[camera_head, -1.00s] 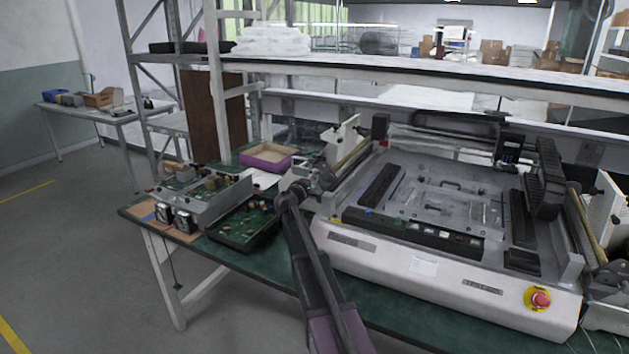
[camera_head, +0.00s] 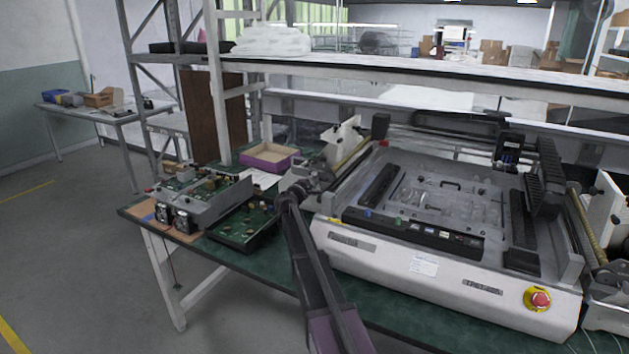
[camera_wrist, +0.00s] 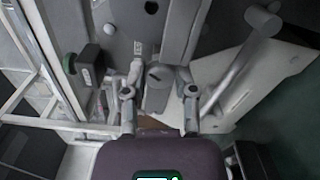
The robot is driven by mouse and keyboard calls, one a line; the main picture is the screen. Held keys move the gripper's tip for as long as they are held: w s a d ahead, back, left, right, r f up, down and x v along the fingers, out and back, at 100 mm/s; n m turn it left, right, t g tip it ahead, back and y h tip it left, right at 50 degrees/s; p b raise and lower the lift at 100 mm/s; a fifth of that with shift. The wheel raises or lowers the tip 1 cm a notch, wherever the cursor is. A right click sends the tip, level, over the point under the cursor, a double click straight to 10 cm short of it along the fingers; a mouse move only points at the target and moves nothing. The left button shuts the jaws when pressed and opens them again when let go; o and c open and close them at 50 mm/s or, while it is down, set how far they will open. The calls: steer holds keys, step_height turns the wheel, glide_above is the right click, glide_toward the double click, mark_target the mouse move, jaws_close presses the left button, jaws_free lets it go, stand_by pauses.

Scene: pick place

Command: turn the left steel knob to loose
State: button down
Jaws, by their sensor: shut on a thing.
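The left steel knob (camera_wrist: 157,78) is a grey metal piece with a dark slot-like mark, between my fingers in the wrist view. My gripper (camera_wrist: 159,95) has one finger on each side of it and is shut on it. In the head view my gripper (camera_head: 318,182) is at the left side of the white and grey machine (camera_head: 400,255). There the knob is hidden by the gripper and arm, and its turn angle cannot be read.
Green circuit boards (camera_head: 240,225) lie on the bench just left of my arm. A purple-edged box (camera_head: 268,158) stands behind them. A red stop button (camera_head: 541,299) is on the machine's front right. A shelf (camera_head: 420,74) runs across above the machine.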

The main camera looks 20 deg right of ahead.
steer(key=shift+n, duration=1.8)
steer(key=shift+c, duration=2.1)
jaws_free()
steer(key=shift+s+a, duration=0.1)
steer(key=shift+a, duration=0.05)
steer(key=v, duration=1.1)
steer(key=shift+s+a, duration=0.25)
